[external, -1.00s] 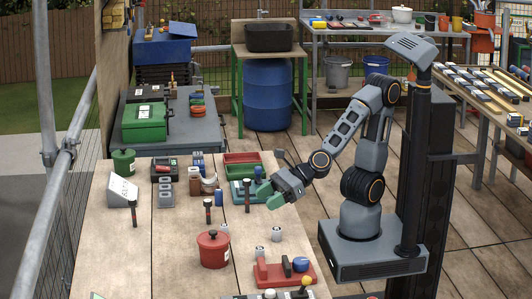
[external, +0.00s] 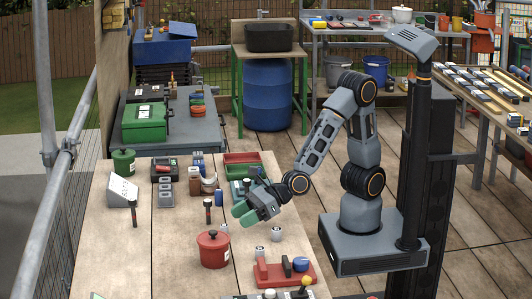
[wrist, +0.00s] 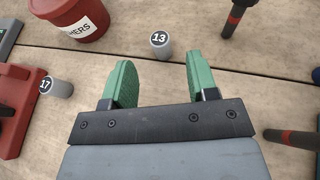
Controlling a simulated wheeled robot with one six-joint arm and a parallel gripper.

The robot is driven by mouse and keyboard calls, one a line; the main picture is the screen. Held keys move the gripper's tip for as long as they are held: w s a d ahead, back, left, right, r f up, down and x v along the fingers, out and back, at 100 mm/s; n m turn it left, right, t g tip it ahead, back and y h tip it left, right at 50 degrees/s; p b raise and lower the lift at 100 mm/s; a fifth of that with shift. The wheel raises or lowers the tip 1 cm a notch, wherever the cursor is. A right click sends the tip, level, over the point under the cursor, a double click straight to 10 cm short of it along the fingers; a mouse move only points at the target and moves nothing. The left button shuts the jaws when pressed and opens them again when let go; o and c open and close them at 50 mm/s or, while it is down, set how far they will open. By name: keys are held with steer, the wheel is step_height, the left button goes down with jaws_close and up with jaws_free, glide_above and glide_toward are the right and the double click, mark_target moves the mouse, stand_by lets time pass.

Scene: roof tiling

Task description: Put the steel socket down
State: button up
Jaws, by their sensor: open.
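My gripper (external: 240,214) has green fingers and hangs over the right half of the near workbench. In the wrist view its fingers (wrist: 158,75) stand wide apart with nothing between them. A small grey steel socket marked 13 (wrist: 160,42) stands upright just beyond the fingertips, apart from them. It shows right beside the red pot in the external view (external: 224,228). A second socket, marked 17 (wrist: 57,88), stands to the left in the wrist view; in the external view it is near the red holder (external: 259,252). A third grey socket (external: 277,233) stands behind it.
A lidded red pot (external: 213,250) and a red holder (external: 285,273) stand on the near part of the bench. Dark-handled tools stand near my gripper, one left of it (external: 207,210). Bare planks lie between these things.

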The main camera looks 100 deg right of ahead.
mark_target(227, 225)
steer(key=shift+x, duration=2.7)
jaws_close()
